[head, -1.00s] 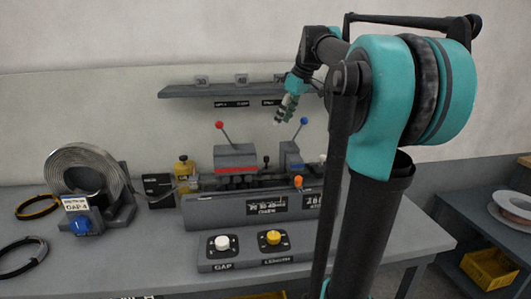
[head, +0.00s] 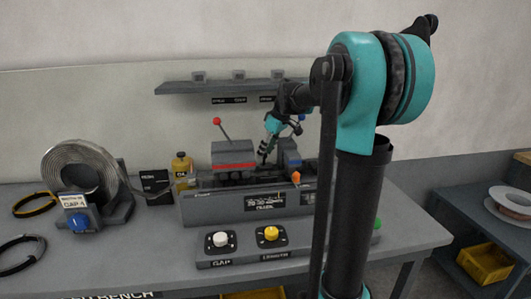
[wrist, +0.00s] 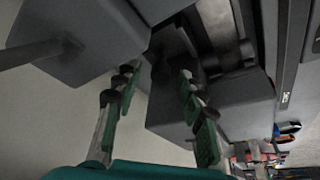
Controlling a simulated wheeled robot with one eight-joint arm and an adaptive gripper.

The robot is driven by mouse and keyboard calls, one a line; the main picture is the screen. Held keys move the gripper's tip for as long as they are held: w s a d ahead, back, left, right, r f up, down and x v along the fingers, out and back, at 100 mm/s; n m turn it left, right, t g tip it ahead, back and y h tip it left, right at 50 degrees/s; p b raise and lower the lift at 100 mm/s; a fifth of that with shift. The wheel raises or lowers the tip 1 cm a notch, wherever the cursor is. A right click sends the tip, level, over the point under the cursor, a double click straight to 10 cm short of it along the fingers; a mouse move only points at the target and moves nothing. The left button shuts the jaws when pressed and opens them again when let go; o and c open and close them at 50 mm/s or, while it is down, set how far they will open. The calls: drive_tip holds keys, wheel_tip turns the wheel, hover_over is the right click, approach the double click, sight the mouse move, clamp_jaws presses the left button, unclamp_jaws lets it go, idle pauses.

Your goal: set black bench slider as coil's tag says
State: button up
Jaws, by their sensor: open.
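An orange handle (head: 296,177) sticks up at the bench front. A panel with a white knob (head: 220,239) marked GAP and a yellow knob (head: 271,233) lies in front. A yellow-topped post (head: 181,163) stands left of the bench. A shelf (head: 225,87) hangs above.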

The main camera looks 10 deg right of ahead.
drive_tip(key=shift+w+a+f, duration=0.15)
drive_tip(key=shift+f, duration=0.25)
clamp_jaws()
